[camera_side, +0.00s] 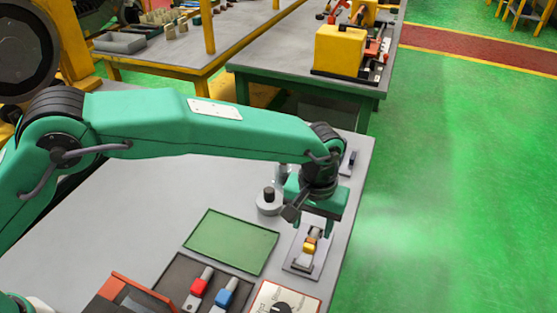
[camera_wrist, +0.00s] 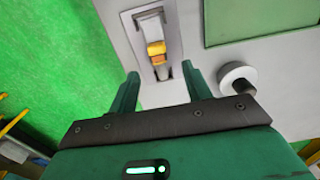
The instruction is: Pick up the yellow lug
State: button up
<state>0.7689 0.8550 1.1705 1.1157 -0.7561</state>
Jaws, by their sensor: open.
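The yellow lug (camera_side: 310,245) sits on a small grey plate (camera_side: 291,266) near the right edge of the table. It has a yellow body with an orange part and a grey metal end. In the wrist view the yellow lug (camera_wrist: 156,52) lies beyond the fingertips, roughly midway between them. My gripper (camera_side: 326,226) is above the plate, apart from the lug. In the wrist view my gripper (camera_wrist: 160,72) shows two green fingers spread apart with nothing between them.
A green mat (camera_side: 231,241) lies left of the plate. A dark tray holds a red lug (camera_side: 199,286) and a blue lug (camera_side: 224,296). A round grey piece with a dark knob (camera_side: 268,201) stands behind the mat. A dial panel (camera_side: 283,300) is at the front. The table's right edge is close.

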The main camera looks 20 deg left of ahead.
aim_at(311, 241)
jog(key=shift+s+d+f, duration=0.1)
jog(key=shift+f, duration=2.3)
grip_shut()
